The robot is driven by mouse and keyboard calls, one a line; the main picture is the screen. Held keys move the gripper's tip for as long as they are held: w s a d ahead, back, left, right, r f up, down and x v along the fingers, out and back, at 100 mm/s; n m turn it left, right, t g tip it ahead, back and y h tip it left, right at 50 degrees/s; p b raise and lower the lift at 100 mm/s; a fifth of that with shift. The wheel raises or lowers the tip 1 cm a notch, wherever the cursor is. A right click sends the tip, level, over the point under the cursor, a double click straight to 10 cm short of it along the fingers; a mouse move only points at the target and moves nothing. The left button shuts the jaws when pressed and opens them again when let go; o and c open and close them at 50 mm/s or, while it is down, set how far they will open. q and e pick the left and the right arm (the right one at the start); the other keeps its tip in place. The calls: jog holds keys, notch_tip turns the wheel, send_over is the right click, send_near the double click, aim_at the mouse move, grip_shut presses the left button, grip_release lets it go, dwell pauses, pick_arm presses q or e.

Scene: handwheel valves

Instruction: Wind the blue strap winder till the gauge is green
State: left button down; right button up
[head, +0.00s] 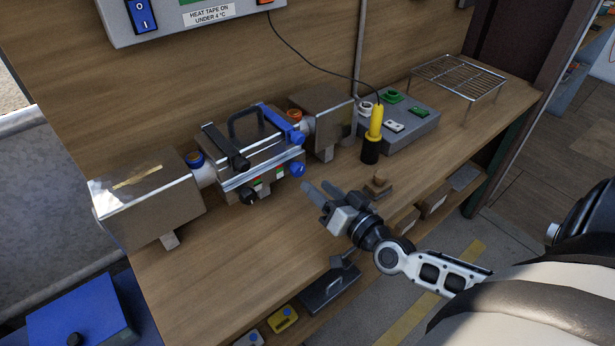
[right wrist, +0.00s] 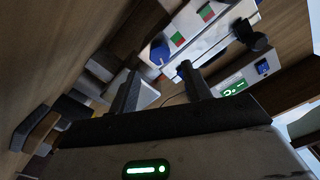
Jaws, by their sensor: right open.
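The blue strap winder (head: 296,169) is a small round knob on the front right of the clamp frame (head: 262,165). It also shows in the right wrist view (right wrist: 159,55), beyond my fingers. A small red and green gauge (head: 280,175) sits beside it, also in the right wrist view (right wrist: 177,39); its reading is too small to tell. A black winder (head: 249,197) and a second gauge (head: 258,186) are to the left. My right gripper (head: 321,192) is open and empty, a little below and right of the blue winder, apart from it. My left gripper is out of view.
Metal-clad pipe boxes (head: 150,198) flank the clamp frame. A yellow and black tool (head: 374,135), a grey box with buttons (head: 405,120) and a wire rack (head: 455,77) stand to the right. A small wooden block (head: 378,186) lies near my right gripper. The bench front is mostly clear.

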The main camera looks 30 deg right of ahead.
aim_at(301, 172)
jog(key=w+b, duration=0.1)
jog(key=w, duration=0.4)
jog(key=shift+w+a, duration=0.2)
jog(key=shift+s, duration=0.1)
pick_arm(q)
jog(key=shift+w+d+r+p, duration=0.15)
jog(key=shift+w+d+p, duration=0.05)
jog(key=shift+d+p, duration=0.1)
pick_arm(e)
jog(key=c, duration=0.7)
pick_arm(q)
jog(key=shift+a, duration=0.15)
